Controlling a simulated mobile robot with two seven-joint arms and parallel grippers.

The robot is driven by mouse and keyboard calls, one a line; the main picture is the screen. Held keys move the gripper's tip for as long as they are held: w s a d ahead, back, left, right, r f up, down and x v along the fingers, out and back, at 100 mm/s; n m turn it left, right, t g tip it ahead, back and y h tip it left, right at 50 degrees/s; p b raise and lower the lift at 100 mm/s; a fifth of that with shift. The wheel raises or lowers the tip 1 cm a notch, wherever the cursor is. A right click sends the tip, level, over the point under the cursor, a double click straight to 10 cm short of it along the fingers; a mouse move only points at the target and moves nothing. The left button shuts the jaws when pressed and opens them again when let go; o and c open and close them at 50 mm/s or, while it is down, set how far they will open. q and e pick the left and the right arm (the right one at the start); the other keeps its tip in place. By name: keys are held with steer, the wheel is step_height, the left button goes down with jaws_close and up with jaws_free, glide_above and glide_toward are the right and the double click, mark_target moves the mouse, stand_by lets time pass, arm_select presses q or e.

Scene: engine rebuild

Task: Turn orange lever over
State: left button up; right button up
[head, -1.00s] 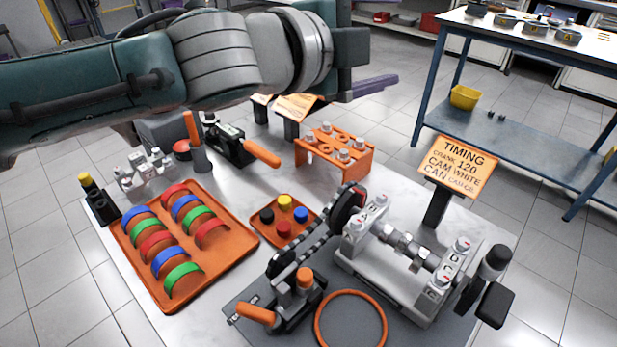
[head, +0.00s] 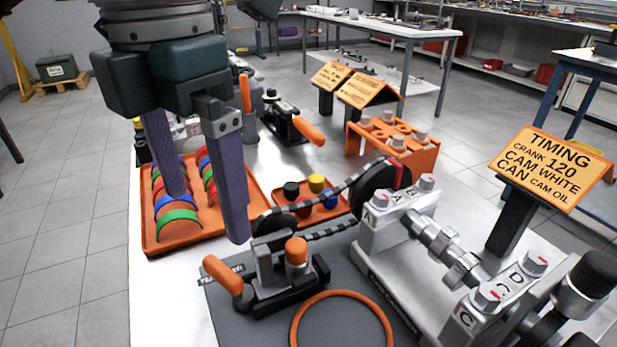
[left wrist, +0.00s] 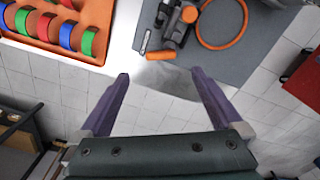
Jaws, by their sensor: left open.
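The front clamp (head: 270,285) on the grey mat has an orange lever (head: 222,275) pointing to the left and an upright orange knob (head: 296,250). A toggle clamp (head: 280,115) at the back has another orange lever (head: 308,130), and an upright orange handle (head: 245,92) stands near it. I cannot tell which lever the task means. My left gripper (head: 208,215) points down with purple fingers apart and empty, left of the front clamp. In the left wrist view, the front orange lever (left wrist: 160,56) lies beyond the open fingertips (left wrist: 163,80), apart from them. My right gripper is out of view.
An orange tray (head: 190,240) of coloured half rings is partly hidden by my left fingers. An engine block (head: 400,235) with a timing chain stands right of the clamp. An orange ring (head: 342,297) lies in front. A timing sign (head: 552,165) stands at right.

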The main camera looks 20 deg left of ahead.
mark_target(221, 267)
arm_select(q)
step_height(221, 267, down, 9)
steer(key=shift+r+b, duration=0.1)
steer(key=shift+b, duration=0.3)
steer(key=c, duration=1.4)
